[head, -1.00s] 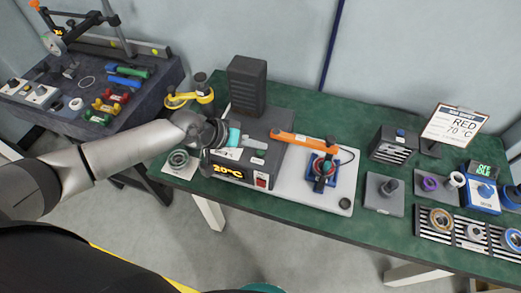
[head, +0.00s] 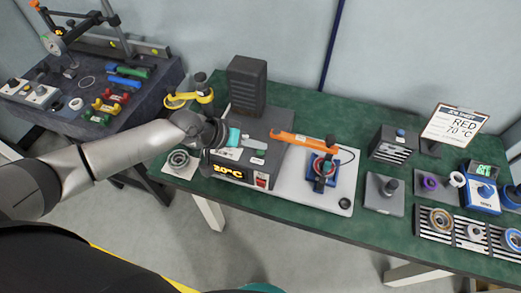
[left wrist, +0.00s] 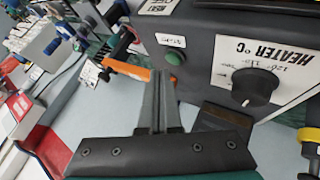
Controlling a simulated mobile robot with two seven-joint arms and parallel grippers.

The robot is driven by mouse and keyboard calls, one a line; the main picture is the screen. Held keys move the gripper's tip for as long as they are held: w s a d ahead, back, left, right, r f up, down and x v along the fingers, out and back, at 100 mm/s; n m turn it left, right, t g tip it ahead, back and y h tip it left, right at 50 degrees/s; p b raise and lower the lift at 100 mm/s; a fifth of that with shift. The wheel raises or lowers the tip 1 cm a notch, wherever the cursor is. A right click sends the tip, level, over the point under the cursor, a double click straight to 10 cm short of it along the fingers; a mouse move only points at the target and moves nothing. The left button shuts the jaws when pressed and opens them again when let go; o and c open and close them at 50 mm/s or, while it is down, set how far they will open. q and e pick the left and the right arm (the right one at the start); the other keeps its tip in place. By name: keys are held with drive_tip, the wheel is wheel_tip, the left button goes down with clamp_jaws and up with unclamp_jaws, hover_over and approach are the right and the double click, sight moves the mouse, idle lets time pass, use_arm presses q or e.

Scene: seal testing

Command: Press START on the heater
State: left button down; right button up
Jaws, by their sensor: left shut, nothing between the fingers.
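The heater (head: 280,125) is a dark box on the green table, with a lit amber display (head: 228,172) that appears to read 20°C. In the left wrist view its panel (left wrist: 290,50) shows upside down, with a black knob (left wrist: 254,87). A round green button (left wrist: 175,57) sits beside a small white label too small to read surely. My right gripper is not in view.
A tall dark block (head: 247,85) stands behind the heater. An orange-handled device (head: 305,139) stands on a pale plate to its right. A yellow-handled tool (head: 188,99) lies behind my left wrist. A sign (head: 455,125) reads RED 70 °C.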

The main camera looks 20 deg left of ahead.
use_arm(q)
drive_tip(key=shift+f+b, duration=0.3)
drive_tip(key=shift+f, duration=0.1)
drive_tip(key=shift+f+b, duration=0.3)
drive_tip(key=shift+f, duration=0.15)
idle(0.5)
drive_tip(key=shift+r, duration=0.1)
drive_tip(key=shift+r+p, duration=0.75)
drive_tip(key=shift+p, duration=0.1)
wheel_tip(320, 180, up, 5)
drive_tip(key=p, duration=0.4)
drive_tip(key=shift+p, duration=0.4)
idle(0.3)
